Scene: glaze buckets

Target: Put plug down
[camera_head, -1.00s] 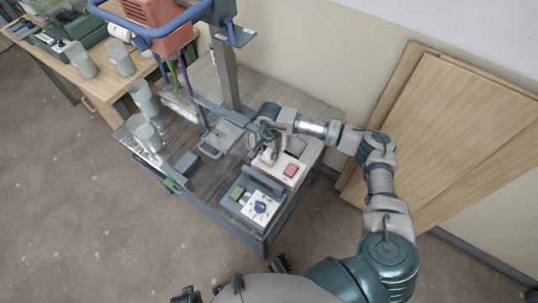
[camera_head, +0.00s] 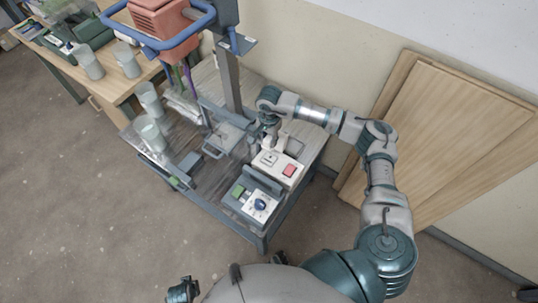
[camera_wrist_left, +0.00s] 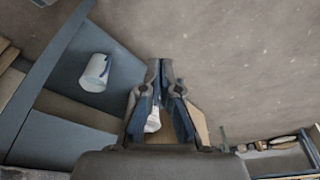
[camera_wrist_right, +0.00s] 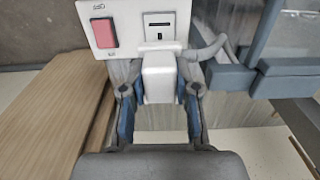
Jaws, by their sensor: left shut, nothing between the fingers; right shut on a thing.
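My right gripper (camera_head: 268,128) is shut on a white plug (camera_wrist_right: 158,76), which sits between its two fingers (camera_wrist_right: 159,97) in the right wrist view. The plug is beside the socket panel (camera_wrist_right: 160,22) of a white box (camera_head: 291,180) with a red rocker switch (camera_head: 289,170). The socket panel is uncovered. I cannot tell whether the plug touches the box or the surface below. In the head view the gripper mostly hides the plug. My left gripper (camera_wrist_left: 159,68) is shut and empty, away from the cart, and shows at the bottom of the head view (camera_head: 183,290).
A mixer with a blue handle (camera_head: 160,42) rises on a post behind. Grey cups (camera_head: 150,133) stand at the cart's left. Wooden boards (camera_head: 450,140) lean on the wall.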

